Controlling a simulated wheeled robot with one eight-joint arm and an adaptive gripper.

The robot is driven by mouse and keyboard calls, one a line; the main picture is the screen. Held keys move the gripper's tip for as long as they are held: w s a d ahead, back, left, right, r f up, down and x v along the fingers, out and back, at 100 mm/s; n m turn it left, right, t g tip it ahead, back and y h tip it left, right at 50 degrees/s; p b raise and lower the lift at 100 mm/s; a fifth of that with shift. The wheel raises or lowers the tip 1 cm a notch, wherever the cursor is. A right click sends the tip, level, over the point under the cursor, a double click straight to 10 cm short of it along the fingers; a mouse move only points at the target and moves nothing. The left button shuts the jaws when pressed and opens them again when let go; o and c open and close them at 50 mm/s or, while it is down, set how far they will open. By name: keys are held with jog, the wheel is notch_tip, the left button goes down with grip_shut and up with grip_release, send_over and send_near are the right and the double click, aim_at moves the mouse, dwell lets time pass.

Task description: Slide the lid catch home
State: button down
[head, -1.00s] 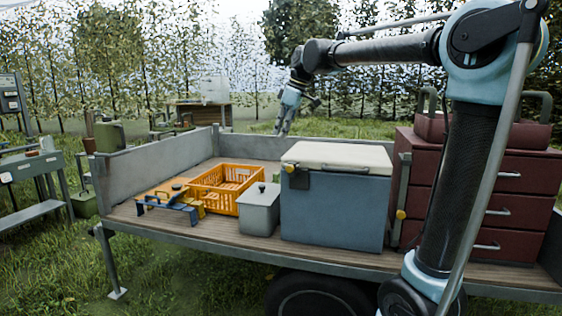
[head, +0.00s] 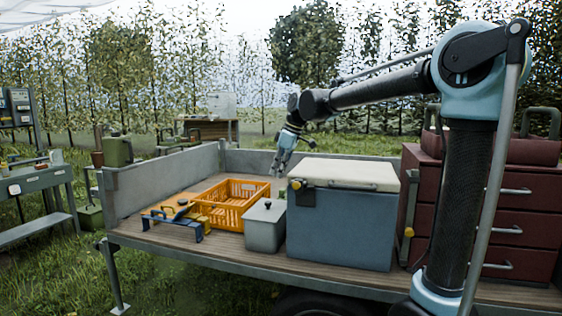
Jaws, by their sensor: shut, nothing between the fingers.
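A blue-grey cool box (head: 340,232) with a cream lid (head: 344,174) stands on the trailer bed, its lid down. A dark catch plate with a yellow knob (head: 297,185) sits at the upper left of its front face. I cannot tell how far the catch is slid. My gripper (head: 279,172) points down just left of the lid's back left corner, behind the small grey box. It is shut and empty, and looks apart from the catch.
A small grey lidded box (head: 265,229) stands left of the cool box. An orange crate (head: 231,207) and blue and yellow tools (head: 176,219) lie further left. A dark red drawer cabinet (head: 520,210) stands on the right. Grey side walls (head: 165,180) edge the trailer.

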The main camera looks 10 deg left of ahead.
aim_at(294, 182)
jog(key=d, duration=0.1)
jog(key=d+f, duration=0.1)
jog(key=d, duration=0.1)
jog(key=shift+s+d+f, duration=0.15)
jog(key=shift+d+f, duration=0.15)
jog(key=shift+f, duration=0.05)
jog(key=shift+s+d, duration=0.1)
jog(key=shift+d, duration=1.5)
